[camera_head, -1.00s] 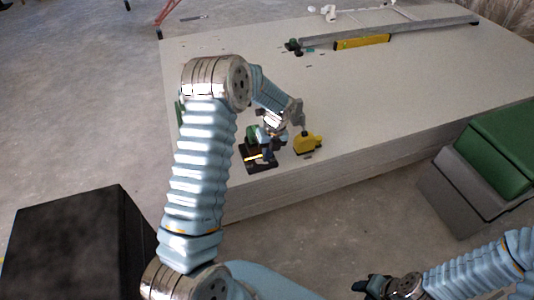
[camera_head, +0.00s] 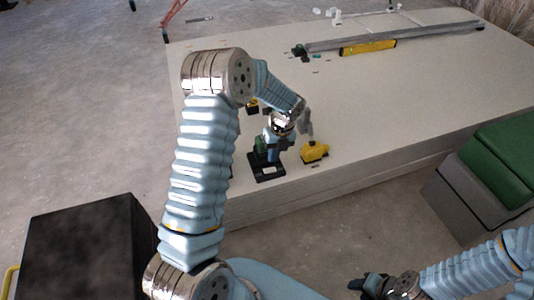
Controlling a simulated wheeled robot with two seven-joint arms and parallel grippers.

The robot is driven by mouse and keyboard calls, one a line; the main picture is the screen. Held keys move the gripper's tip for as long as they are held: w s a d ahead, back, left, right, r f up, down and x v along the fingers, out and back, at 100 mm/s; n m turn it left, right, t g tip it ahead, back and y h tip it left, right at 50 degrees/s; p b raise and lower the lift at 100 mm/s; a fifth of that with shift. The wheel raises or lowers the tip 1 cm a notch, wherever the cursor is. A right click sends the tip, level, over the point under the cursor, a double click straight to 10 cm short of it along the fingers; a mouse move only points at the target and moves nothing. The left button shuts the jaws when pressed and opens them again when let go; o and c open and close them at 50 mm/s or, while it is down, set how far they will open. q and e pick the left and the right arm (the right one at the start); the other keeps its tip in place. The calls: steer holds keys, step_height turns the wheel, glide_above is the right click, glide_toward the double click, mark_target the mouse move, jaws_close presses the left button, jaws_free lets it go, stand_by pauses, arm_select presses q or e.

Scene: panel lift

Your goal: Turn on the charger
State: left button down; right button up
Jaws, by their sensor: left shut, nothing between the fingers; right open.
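A black flat-based device, which looks like the charger (camera_head: 267,173), sits near the front edge of the stacked panels, with a small pale patch on its front. A green part (camera_head: 260,145) stands at its back left. My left gripper (camera_head: 274,153) is shut and empty, pointing down at the charger's back part; I cannot tell whether it touches. My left forearm and wrist hide some of the area behind it. My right gripper (camera_head: 366,285) is open at the bottom of the view, in front of the panels and far from the charger.
A yellow tool (camera_head: 315,151) stands close to the right of the charger. A small black and yellow item (camera_head: 252,106) lies behind my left arm. A yellow level (camera_head: 368,47) and a long grey rail (camera_head: 400,36) lie at the back. Green and grey boxes (camera_head: 468,190) stand at right.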

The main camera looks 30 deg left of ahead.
arm_select(q)
steer(key=v, duration=0.9)
steer(key=shift+r, duration=0.3)
arm_select(e)
steer(key=shift+d, duration=0.15)
arm_select(q)
steer(key=shift+s, duration=0.15)
